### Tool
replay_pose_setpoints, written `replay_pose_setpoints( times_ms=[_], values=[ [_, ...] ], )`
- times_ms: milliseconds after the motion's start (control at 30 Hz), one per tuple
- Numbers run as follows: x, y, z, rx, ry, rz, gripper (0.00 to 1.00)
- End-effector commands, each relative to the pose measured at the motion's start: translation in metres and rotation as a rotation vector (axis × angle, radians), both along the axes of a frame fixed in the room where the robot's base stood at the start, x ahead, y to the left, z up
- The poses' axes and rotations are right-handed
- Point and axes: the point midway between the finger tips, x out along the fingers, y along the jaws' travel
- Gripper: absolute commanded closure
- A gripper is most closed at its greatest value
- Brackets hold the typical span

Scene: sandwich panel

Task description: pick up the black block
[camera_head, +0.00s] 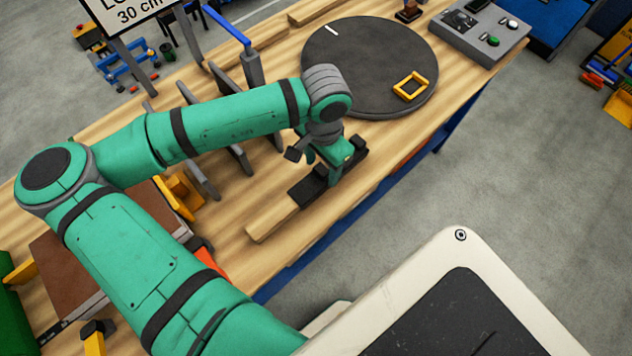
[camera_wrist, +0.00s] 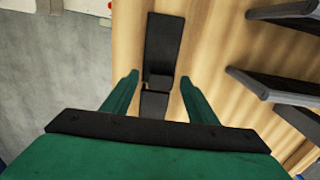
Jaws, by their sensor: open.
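The black block lies on the wooden workbench (camera_head: 215,250) near its front edge, below my gripper (camera_head: 335,170). My gripper (camera_wrist: 158,80) is open, one finger on each side of this line, with nothing held. Finger height is unclear.
A light wooden bar (camera_head: 270,218) lies left of the black block. Several upright grey plates (camera_head: 238,158) stand behind my gripper. A dark round turntable (camera_head: 345,50) carries a yellow square frame (camera_head: 410,86). A grey control box (camera_head: 480,32) stands at the far right.

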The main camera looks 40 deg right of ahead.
Motion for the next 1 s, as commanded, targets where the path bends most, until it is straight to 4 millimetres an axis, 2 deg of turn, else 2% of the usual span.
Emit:
replay_pose_setpoints(
  times_ms=[67, 100, 267, 300, 667, 1000],
  values=[
    [0.0, 0.0, 0.0, 0.0, 0.0, 0.001, 0.47],
    [0.0, 0.001, 0.0, 0.0, 0.0, 0.002, 0.52],
    [0.001, 0.001, 0.0, 0.0, 0.0, 0.002, 0.9],
    [0.001, 0.001, 0.001, 0.0, 0.0, 0.002, 0.92],
    [0.001, 0.0, 0.004, -0.001, -0.001, 0.002, 0.93],
    [0.0, 0.0, 0.031, -0.002, -0.001, -0.001, 0.93]
  ],
)
